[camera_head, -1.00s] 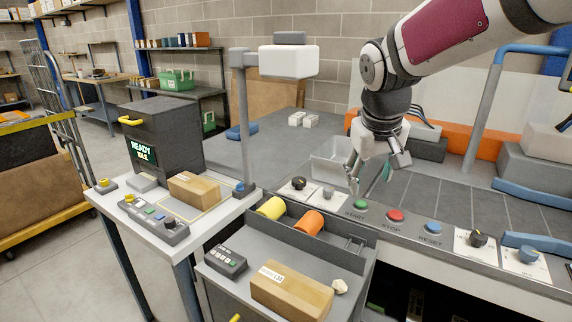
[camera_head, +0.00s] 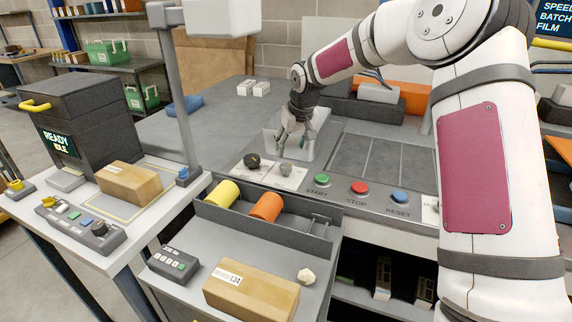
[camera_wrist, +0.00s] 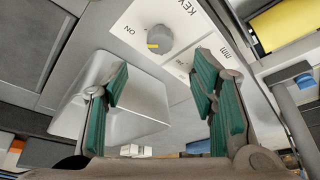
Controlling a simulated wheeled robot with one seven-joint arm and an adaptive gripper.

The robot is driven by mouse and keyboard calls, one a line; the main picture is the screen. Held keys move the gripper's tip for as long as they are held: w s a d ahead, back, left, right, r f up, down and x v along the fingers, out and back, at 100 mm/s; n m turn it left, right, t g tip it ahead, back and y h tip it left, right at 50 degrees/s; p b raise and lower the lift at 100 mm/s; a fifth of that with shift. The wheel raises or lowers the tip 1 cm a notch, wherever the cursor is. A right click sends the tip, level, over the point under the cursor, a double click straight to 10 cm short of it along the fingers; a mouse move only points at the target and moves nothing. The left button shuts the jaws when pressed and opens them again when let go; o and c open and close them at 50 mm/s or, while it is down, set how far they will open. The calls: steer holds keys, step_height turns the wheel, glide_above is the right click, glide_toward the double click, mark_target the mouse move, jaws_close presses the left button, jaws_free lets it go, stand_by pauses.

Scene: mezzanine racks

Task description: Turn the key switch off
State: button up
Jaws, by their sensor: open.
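The key switch is a grey round knob (camera_wrist: 160,38) on a white plate with the letters KEY and ON. A yellow mark sits on the knob's lower left edge in the wrist view, with ON to the left. In the head view the grey knob (camera_head: 286,168) is on the front control panel, left of START. My gripper (camera_head: 293,147) is open and empty, just behind and above that knob. Its green-padded fingers (camera_wrist: 162,88) are apart in the wrist view, and the knob lies beyond their tips, not between them.
A black knob (camera_head: 252,160) is just left of the key switch. The green START (camera_head: 318,181), red STOP (camera_head: 359,188) and blue RESET (camera_head: 400,197) buttons lie to the right.

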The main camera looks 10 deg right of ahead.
mark_target(286, 165)
steer(key=x, duration=1)
steer(key=c, duration=1.1)
